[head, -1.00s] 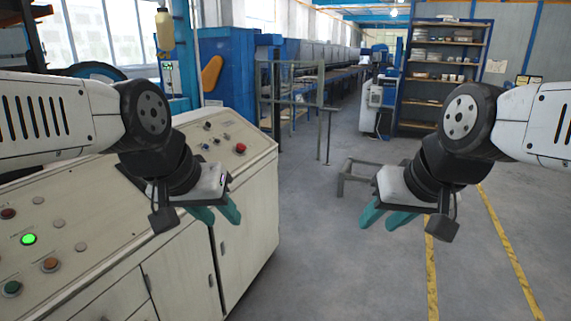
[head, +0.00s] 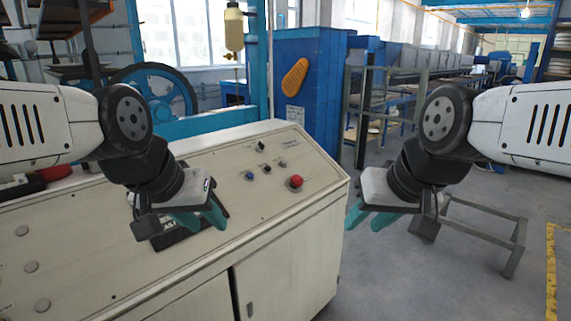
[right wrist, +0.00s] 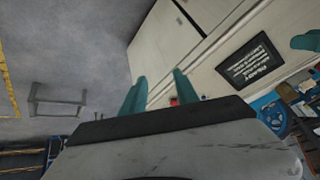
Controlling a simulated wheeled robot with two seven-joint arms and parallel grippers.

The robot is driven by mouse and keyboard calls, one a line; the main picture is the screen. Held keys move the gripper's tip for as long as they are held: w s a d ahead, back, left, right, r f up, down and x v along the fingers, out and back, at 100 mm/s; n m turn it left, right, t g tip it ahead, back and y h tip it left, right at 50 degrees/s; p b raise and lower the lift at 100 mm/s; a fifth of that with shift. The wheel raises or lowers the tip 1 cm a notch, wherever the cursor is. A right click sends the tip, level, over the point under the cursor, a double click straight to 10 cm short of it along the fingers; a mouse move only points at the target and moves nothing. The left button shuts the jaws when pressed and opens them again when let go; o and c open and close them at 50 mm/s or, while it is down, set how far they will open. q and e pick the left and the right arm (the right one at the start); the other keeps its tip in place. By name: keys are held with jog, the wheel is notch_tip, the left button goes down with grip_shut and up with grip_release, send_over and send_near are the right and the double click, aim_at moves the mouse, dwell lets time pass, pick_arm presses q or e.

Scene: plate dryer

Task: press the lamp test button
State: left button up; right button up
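The control console (head: 120,250) has a sloped cream panel at the left and centre of the head view. On it are a red mushroom button (head: 295,181), a blue button (head: 249,175), small dark knobs (head: 262,147) and several grey round buttons (head: 31,267) at the left. Their labels are too small to read, so I cannot tell which is the lamp test button. My left gripper (head: 202,220) is open and empty over the panel, partly covering a black text plate (right wrist: 249,62). My right gripper (head: 368,220) is open and empty, right of the console's right end.
A low grey metal frame (head: 485,232) stands on the floor at the right. A blue machine (head: 310,85) and a blue flywheel (head: 155,95) are behind the console. Open floor lies right of the console.

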jog(key=shift+w, duration=0.45)
grip_shut()
dwell(1.4)
